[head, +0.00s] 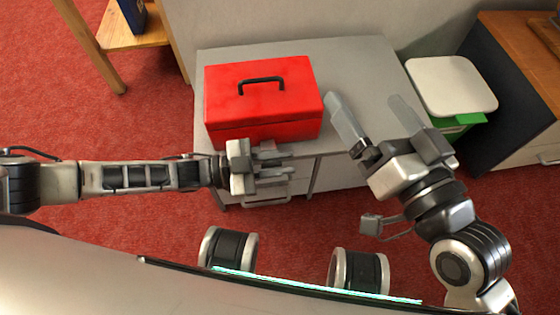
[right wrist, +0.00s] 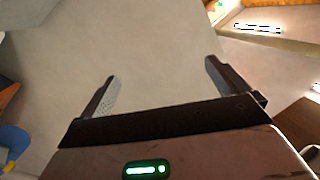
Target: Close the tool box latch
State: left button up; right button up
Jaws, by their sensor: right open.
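The red tool box (head: 262,98) sits on the grey cabinet top, with its lid down and a black handle (head: 261,84) on the lid. Its latch cannot be made out; part of the front face is behind my left gripper. My left gripper (head: 290,168) is in front of the box's lower front edge, pointing right. I cannot tell whether its fingers are apart or whether it touches the box. My right gripper (head: 369,103) is open and empty to the right of the box. Its spread fingers also show in the right wrist view (right wrist: 162,88), with nothing between them.
The grey cabinet (head: 352,62) has free top surface right of and behind the box. A bin with a white lid (head: 452,84) and green body stands at the right, beside a wooden-topped cabinet (head: 510,50). A wooden stand (head: 133,40) is at the upper left.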

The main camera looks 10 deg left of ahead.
pick_arm(q)
grip_shut()
jog(key=shift+r, duration=0.1)
pick_arm(e)
jog(key=shift+a+r, duration=0.1)
pick_arm(q)
jog(key=shift+w+r+n+p, duration=0.2)
jog(key=shift+r+n+p, duration=0.1)
jog(key=shift+p, duration=0.15)
jog(key=w+r+n+p, duration=0.1)
jog(key=w+a+r+n+p, duration=0.1)
jog(key=w+n, duration=0.1)
jog(key=shift+a+r+n, duration=0.1)
jog(key=shift+r+n, duration=0.2)
jog(key=shift+r, duration=0.1)
pick_arm(e)
jog(key=shift+s+f+g+h, duration=0.3)
jog(key=shift+f+g, duration=0.15)
jog(key=shift+f, duration=0.2)
jog(key=shift+s+f+g+h, duration=0.3)
jog(key=shift+f+g, duration=0.15)
jog(key=shift+f, duration=0.15)
pick_arm(q)
grip_release()
jog(key=shift+s, duration=0.1)
